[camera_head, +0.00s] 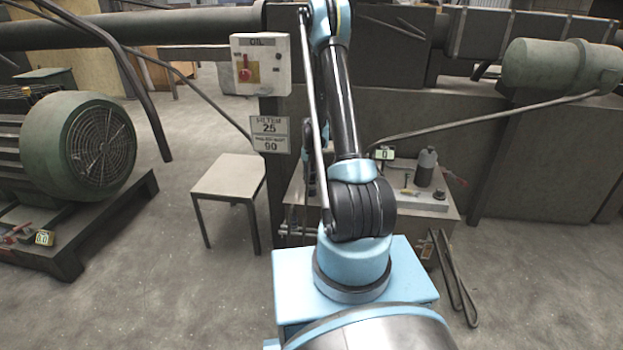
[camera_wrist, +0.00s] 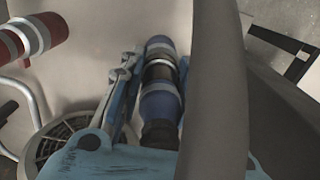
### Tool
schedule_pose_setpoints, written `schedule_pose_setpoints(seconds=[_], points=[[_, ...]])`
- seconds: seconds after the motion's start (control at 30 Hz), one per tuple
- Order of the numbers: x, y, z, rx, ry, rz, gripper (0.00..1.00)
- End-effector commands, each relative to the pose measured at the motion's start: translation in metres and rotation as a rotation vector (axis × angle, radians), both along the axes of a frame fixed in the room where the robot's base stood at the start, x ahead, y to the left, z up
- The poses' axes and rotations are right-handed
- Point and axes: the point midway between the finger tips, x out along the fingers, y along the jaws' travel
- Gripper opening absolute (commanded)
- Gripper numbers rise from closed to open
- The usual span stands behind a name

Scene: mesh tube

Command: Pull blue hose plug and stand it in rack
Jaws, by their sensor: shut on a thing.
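The blue hose plug (camera_wrist: 160,101), a blue cylinder with a dark and metallic band around its middle, lies lengthwise between the fingers of my gripper (camera_wrist: 155,68) in the wrist view. My gripper is shut on it. The left finger shows clearly beside the plug; the right finger is mostly hidden behind a thick grey bar. Whether the plug still sits in a socket cannot be told. In the head view my own arm hides the gripper and the plug. I cannot make out a rack for certain in either view.
A red coupling (camera_wrist: 32,36) and a round grille (camera_wrist: 70,145) lie left of the plug. In the head view a low cabinet (camera_head: 440,208) carries a dark bottle (camera_head: 425,168) and small items.

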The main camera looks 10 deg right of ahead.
Motion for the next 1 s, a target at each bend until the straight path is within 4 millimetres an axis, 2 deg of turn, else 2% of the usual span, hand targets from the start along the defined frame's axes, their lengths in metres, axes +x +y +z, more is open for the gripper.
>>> schedule_pose_setpoints(seconds=[1.0], points=[[0.000,0.000,0.033,0.000,0.000,0.000,0.00]])
